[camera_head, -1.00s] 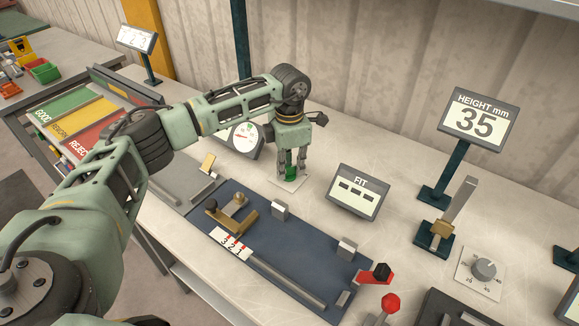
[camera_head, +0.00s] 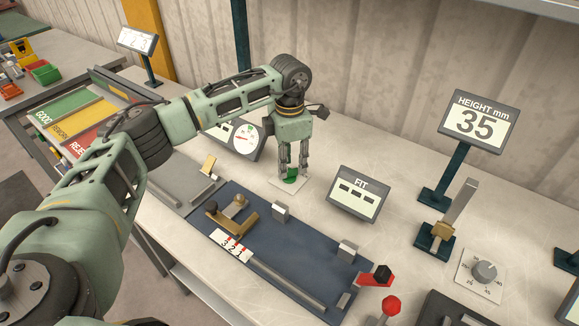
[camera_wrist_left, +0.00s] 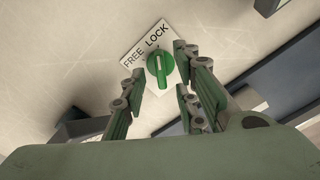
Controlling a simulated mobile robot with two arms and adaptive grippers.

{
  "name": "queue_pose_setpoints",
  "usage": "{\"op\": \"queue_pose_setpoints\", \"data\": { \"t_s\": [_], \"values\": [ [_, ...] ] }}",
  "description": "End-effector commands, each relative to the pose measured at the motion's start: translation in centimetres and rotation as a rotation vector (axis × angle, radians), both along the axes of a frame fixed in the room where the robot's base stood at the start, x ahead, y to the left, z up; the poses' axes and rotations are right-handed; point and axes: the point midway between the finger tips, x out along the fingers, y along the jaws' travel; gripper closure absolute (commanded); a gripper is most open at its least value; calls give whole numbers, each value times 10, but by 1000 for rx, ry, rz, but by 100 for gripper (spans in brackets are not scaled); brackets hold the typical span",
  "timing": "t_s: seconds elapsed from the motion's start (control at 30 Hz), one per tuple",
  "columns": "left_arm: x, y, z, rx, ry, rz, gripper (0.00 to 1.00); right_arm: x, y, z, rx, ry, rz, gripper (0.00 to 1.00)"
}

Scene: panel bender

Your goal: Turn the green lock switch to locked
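The green lock switch (camera_head: 290,179) stands on a small white plate (camera_head: 281,186) on the bench. In the left wrist view the switch (camera_wrist_left: 160,68) is a round green knob with a raised bar. The plate's printed words FREE and LOCK (camera_wrist_left: 155,34) show beside it. The bar's upper end points toward the LOCK side. My left gripper (camera_head: 293,174) points down above the switch. Its fingers are apart on either side of the knob, with gaps visible in the wrist view, and hold nothing. My right gripper is not in view.
A round dial gauge (camera_head: 245,138) stands behind left of the gripper, and a FIT display (camera_head: 357,193) to its right. A blue fixture plate (camera_head: 300,245) with blocks lies in front. A HEIGHT display (camera_head: 478,121) stands farther right. Some bare bench lies around the switch plate.

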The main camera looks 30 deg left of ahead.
Motion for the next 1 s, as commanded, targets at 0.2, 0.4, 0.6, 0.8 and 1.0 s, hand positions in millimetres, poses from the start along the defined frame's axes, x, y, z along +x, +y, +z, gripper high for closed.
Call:
{"op": "queue_pose_setpoints", "data": {
  "t_s": [0.2,0.4,0.6,0.8,1.0],
  "values": [
    [1,0,50,-1,-4,1,72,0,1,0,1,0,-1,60],
    [1,0,82,0,-1,1,72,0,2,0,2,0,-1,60],
    [0,0,95,0,1,0,72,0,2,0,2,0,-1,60],
    [0,0,96,0,1,1,72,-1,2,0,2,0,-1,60],
    [0,0,96,0,1,1,72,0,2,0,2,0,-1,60]
  ]
}}
